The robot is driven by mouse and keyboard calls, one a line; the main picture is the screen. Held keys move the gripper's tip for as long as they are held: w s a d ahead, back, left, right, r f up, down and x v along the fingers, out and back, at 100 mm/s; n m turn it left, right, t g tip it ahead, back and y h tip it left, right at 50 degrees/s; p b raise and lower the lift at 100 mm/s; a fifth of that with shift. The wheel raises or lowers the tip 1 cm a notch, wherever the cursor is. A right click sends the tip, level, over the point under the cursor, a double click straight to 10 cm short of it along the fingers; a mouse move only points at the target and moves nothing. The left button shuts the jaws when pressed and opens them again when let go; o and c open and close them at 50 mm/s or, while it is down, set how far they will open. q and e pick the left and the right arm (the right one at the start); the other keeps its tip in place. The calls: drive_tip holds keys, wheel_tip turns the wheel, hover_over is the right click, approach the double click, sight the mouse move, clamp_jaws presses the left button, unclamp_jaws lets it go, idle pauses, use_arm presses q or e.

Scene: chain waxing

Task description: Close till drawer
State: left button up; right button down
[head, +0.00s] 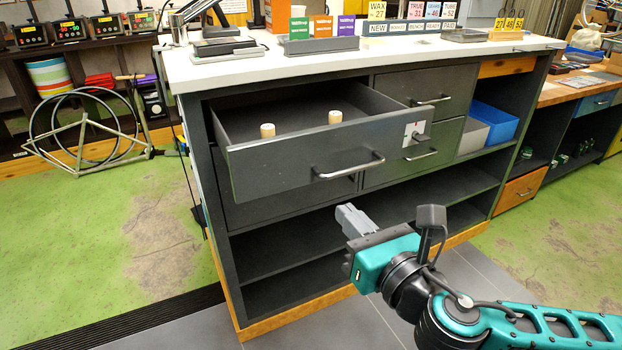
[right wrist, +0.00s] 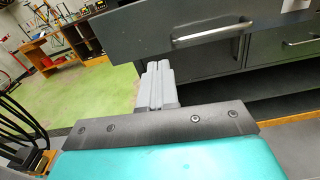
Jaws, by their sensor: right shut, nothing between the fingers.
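The till drawer (head: 290,150) is a dark grey drawer standing pulled out of the upper left of the counter. Two small pale cylinders stand in it, and its front has a silver bar handle (head: 350,166). In the right wrist view the drawer front (right wrist: 150,28) and handle (right wrist: 212,33) show above my fingers. My right gripper (head: 350,218) is shut and empty, below and in front of the drawer front, apart from the handle in the head view. In the right wrist view its fingers (right wrist: 157,85) lie together. My left gripper is not in view.
The white countertop (head: 240,70) carries small coloured boxes (head: 320,27) and number signs. Other drawers (head: 430,95) beside and below are shut. Open shelves (head: 290,245) lie underneath. A blue bin (head: 495,122) sits at the right. Green floor (head: 130,220) is clear at the left.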

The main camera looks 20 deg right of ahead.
approach(303, 160)
drive_tip(key=shift+n, duration=0.4)
drive_tip(key=w, duration=0.6)
drive_tip(key=shift+w+a+f, duration=0.15)
drive_tip(key=shift+w+a, duration=0.15)
drive_tip(key=shift+w, duration=0.05)
drive_tip(key=shift+w, duration=0.1)
